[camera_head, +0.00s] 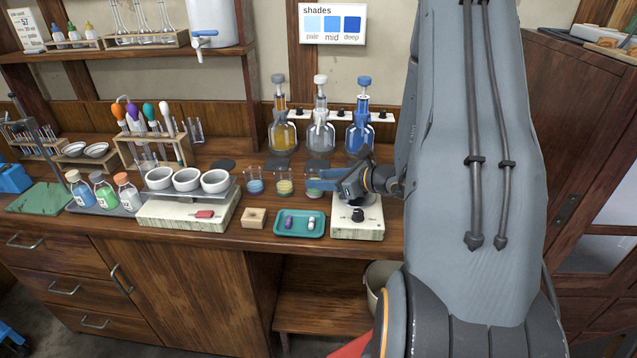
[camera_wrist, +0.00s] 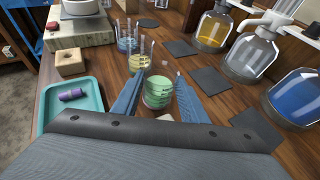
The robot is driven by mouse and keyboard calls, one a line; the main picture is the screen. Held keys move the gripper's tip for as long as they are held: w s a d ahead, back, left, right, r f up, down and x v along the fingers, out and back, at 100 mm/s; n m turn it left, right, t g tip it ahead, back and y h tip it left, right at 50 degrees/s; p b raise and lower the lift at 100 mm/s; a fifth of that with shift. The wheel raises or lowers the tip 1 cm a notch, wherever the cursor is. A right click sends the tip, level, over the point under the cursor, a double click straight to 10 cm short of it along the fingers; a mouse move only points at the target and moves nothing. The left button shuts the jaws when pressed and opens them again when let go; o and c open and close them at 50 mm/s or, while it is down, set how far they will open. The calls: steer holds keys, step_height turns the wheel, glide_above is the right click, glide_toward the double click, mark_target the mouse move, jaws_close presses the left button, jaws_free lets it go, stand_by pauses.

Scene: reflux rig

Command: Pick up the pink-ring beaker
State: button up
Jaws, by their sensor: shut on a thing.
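Three small clear beakers stand in a row at the middle of the bench: one with blue liquid (camera_head: 255,186), one with yellow liquid (camera_head: 285,187) and one with green liquid (camera_head: 314,190). My gripper (camera_head: 318,183) reaches in from the right at the green-liquid beaker. In the wrist view my gripper (camera_wrist: 158,80) has its blue fingers on either side of that beaker (camera_wrist: 158,92), shut on it. The beaker looks upright and still at bench level. The fingers partly hide the held one.
A teal tray (camera_head: 279,233) with small capsules and a white hotplate (camera_head: 372,230) stand in front. Flasks with yellow (camera_head: 283,137), clear (camera_head: 321,137) and blue (camera_head: 359,138) contents stand behind. Three white bowls (camera_head: 187,179) are at left. Dark square pads lie between.

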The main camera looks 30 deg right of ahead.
steer(key=shift+r, duration=0.2)
steer(key=shift+r+b, duration=1)
steer(key=shift+r, duration=3.45)
step_height(320, 180, up, 6)
steer(key=p, duration=0.3)
glide_above(321, 196)
steer(key=shift+w+d+f, duration=0.15)
steer(key=shift+w+d, duration=0.05)
